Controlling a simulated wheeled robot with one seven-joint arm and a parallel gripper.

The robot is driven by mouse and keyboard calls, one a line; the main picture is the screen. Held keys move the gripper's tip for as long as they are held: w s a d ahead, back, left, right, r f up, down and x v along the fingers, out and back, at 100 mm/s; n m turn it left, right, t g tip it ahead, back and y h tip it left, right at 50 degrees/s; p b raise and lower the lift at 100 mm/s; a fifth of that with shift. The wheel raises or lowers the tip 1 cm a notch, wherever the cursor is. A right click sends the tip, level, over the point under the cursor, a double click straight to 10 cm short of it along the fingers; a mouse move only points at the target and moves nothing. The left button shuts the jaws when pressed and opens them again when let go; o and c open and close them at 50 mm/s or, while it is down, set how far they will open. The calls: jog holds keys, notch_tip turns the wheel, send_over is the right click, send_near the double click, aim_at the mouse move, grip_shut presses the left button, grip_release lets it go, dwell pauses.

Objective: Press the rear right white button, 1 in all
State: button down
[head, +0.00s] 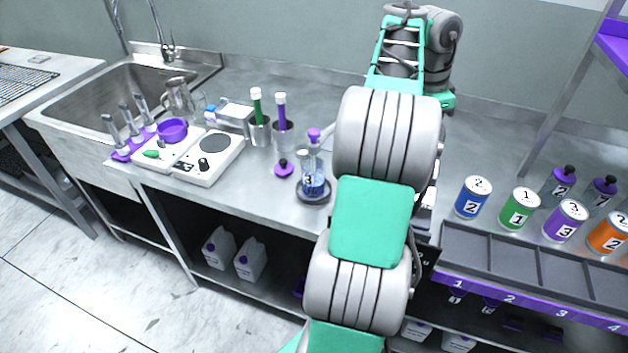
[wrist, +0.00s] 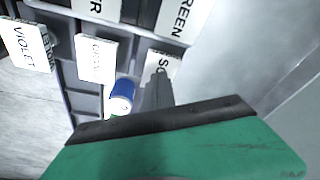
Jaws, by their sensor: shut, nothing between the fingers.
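In the wrist view, my gripper (wrist: 161,76) is shut, its narrow fingers pointing at a dark grey framed unit with white labelled pieces. The fingertips are close to a white piece (wrist: 160,66) whose lettering is partly hidden; contact cannot be told. Other white pieces are one reading VIOLET (wrist: 24,45) and a middle one (wrist: 98,59). I cannot tell which, if any, is the rear right white button. In the head view, my arm covers my gripper and most of this area.
A small blue cylinder with a white end (wrist: 122,96) is left of my fingers. In the head view, blue (head: 471,200) and green (head: 518,211) cans stand right of my arm, behind a numbered tray (head: 480,262). A flask (head: 313,181) stands left of it.

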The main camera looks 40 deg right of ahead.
jog(key=shift+f, duration=0.4)
jog(key=shift+r, duration=0.2)
jog(key=shift+d+p+v, duration=0.2)
jog(key=shift+p+v, duration=1.05)
jog(key=shift+p, duration=0.15)
jog(key=shift+s+r, duration=0.15)
jog(key=p+v, duration=0.4)
jog(key=d+p+v, duration=0.1)
jog(key=p, duration=0.1)
jog(key=shift+s+r, duration=0.25)
jog(key=shift+r, duration=0.3)
